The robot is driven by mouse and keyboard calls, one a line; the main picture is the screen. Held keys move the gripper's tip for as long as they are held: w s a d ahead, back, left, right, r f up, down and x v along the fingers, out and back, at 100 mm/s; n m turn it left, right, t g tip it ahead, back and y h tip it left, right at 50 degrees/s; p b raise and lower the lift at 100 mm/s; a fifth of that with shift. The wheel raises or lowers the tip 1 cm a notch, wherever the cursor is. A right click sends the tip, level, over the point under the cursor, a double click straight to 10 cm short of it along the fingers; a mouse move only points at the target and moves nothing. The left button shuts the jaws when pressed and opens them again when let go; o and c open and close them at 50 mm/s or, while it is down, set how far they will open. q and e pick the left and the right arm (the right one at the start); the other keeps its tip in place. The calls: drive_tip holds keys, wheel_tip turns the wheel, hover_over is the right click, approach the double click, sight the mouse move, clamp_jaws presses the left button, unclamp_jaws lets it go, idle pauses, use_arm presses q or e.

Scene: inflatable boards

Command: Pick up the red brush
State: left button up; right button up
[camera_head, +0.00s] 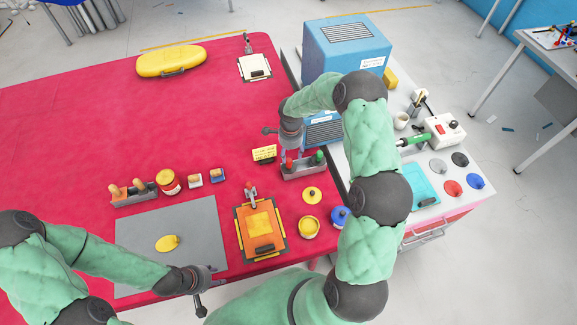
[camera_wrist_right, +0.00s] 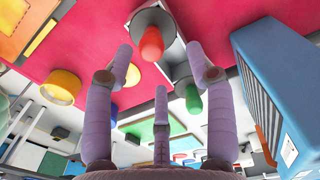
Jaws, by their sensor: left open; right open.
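The red brush (camera_head: 289,163) stands in a grey holder (camera_head: 303,172) on the red table, beside a green brush (camera_head: 318,156). My right gripper (camera_head: 291,149) points down just above the red brush and hides part of it. In the right wrist view, the red brush (camera_wrist_right: 152,43) shows between the tips of the open fingers of my right gripper (camera_wrist_right: 159,62), with visible gaps at its sides. The green brush (camera_wrist_right: 193,97) is near the right finger. My left gripper (camera_head: 201,291) is open and empty near the table's front edge.
A blue box machine (camera_head: 345,48) stands behind my right arm on the white side table.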

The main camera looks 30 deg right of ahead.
sight(289, 160)
drive_tip(key=f, duration=0.3)
drive_tip(key=a+f, duration=0.1)
drive_tip(key=shift+s+f, duration=0.15)
drive_tip(key=shift+f, duration=0.25)
clamp_jaws()
